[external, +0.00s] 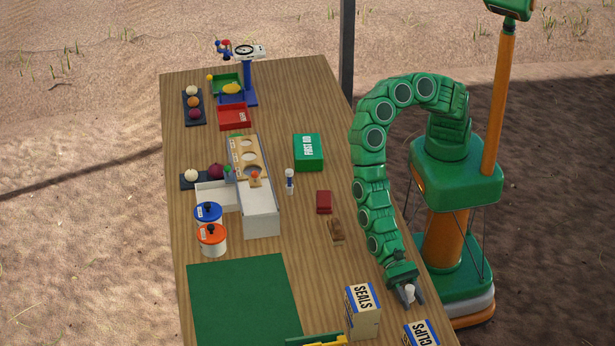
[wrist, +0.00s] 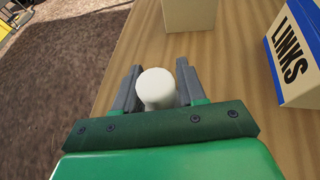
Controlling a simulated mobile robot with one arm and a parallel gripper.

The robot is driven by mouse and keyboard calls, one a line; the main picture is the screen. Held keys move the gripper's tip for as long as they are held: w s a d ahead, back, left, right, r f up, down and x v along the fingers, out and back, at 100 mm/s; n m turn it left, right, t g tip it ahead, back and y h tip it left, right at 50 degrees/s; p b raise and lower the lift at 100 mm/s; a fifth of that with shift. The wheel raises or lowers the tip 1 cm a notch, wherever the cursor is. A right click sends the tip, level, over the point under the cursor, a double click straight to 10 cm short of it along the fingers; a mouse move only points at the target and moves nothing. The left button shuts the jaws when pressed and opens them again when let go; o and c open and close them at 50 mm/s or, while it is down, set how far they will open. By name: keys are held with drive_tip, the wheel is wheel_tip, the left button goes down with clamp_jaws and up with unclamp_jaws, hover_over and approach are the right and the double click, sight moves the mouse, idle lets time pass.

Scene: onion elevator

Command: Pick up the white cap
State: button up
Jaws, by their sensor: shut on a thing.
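In the external view the cap (external: 409,291) shows between the fingers of my gripper (external: 410,294), at the right edge of the wooden table, right of the SEALS box. I cannot tell whether the cap touches the table or is held above it.
The SEALS box (external: 363,312) and CLIPS box (external: 422,334) stand close to my gripper. A LINKS box (wrist: 296,52) shows at right in the wrist view. A green mat (external: 243,300), a red block (external: 324,202) and a green FIRST AID box (external: 308,153) lie farther left and back.

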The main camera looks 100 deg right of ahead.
idle(0.3)
drive_tip(key=shift+r, duration=0.8)
drive_tip(key=s+d+r, duration=0.1)
drive_tip(key=r, duration=0.1)
drive_tip(key=s+d+r, duration=0.1)
drive_tip(key=d+r, duration=0.1)
drive_tip(key=r, duration=0.1)
drive_tip(key=s+d+r, duration=0.1)
drive_tip(key=d+r, duration=0.1)
drive_tip(key=shift+r, duration=0.4)
clamp_jaws()
drive_tip(key=s+d+r, duration=0.3)
drive_tip(key=s+d, duration=0.1)
drive_tip(key=d, duration=0.3)
drive_tip(key=shift+s+r, duration=0.15)
drive_tip(key=shift+r, duration=0.1)
